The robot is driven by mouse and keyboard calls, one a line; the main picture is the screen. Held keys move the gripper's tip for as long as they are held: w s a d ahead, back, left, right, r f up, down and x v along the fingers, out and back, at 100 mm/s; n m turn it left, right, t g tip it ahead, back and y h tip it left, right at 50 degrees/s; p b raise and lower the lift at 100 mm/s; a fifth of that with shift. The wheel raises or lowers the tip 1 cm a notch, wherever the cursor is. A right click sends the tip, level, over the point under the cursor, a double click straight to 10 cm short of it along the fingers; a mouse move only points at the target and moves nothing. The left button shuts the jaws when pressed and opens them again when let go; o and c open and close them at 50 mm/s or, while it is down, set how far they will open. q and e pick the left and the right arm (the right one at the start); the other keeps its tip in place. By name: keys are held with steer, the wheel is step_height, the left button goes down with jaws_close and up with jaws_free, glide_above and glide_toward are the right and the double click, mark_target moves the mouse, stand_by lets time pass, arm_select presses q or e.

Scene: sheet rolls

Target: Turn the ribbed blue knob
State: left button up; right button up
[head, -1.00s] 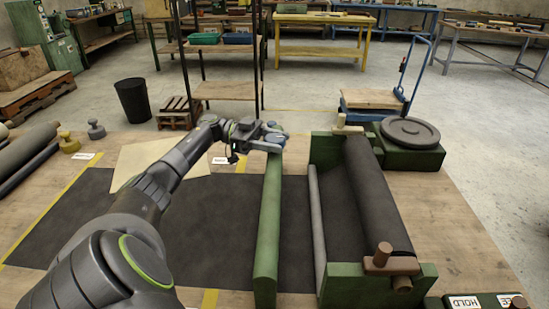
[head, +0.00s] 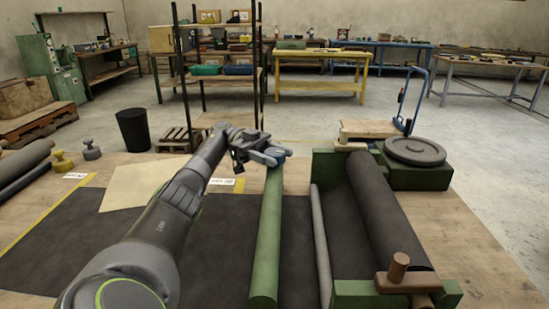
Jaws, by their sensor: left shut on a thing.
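My left gripper (head: 266,155) reaches to the far end of the long green bar (head: 268,235) that lies over the dark sheet (head: 200,255). It is shut on the blue knob (head: 276,152) at that end. The fingers cover most of the knob, so its ribs and its angle cannot be made out. My right gripper is not in view.
Right of the bar stands a green frame with a dark roll (head: 385,215) and a brown crank handle (head: 398,272). A round dark weight (head: 415,150) sits on a green block behind it. Grey and yellow weights (head: 62,162) stand on the table at left.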

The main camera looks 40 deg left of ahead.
mark_target(275, 151)
arm_select(q)
steer(key=o, duration=0.9)
steer(key=shift+o, duration=0.2)
step_height(275, 151, up, 10)
steer(key=shift+p, duration=0.3)
